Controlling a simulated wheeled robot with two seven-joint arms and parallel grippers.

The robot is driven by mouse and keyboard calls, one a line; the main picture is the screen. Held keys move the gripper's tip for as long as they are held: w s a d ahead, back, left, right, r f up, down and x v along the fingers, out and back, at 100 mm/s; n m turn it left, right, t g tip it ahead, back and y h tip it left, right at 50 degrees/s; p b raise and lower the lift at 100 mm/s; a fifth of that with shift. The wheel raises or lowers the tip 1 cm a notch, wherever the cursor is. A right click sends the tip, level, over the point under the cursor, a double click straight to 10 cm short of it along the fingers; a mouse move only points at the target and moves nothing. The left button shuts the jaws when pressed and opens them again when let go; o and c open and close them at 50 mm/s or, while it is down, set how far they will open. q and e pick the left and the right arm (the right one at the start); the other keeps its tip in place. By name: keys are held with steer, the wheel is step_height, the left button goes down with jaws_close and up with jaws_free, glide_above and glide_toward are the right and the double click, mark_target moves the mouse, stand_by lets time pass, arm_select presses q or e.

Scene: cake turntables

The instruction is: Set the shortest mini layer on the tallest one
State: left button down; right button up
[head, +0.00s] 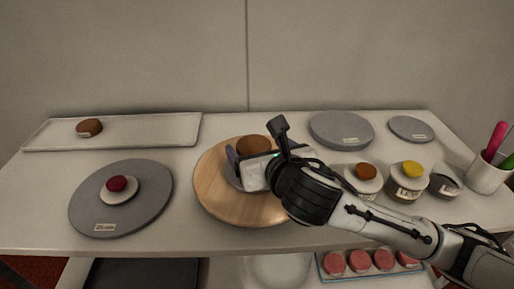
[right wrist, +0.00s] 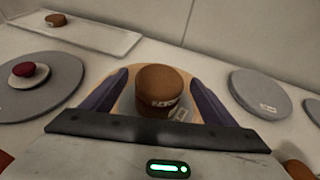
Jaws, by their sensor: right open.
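A brown mini layer (head: 254,146) with a pale label stands on the round wooden turntable (head: 218,197). In the right wrist view this brown layer (right wrist: 160,82) looks tall and upright; I cannot tell whether it is one piece or two. My right gripper (head: 257,157) is open around it, a finger on each side, with visible gaps in the wrist view. A low brown mini layer (head: 89,126) lies on the white tray at the back left. A dark red layer (head: 116,183) sits on a small white disc at the left. My left gripper is out of view.
The white tray (head: 150,130) and a grey turntable (head: 88,210) are at the left. Grey discs (head: 342,127) lie at the back right. Jars with an orange top (head: 366,171) and a yellow top (head: 412,170) stand beside my right forearm, near a utensil cup (head: 485,177).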

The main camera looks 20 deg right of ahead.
arm_select(q)
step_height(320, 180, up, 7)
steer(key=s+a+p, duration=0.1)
steer(key=p, duration=0.8)
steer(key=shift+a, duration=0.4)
arm_select(e)
steer(key=v, duration=1.1)
steer(key=shift+s+r, duration=0.2)
steer(key=shift+s, duration=0.15)
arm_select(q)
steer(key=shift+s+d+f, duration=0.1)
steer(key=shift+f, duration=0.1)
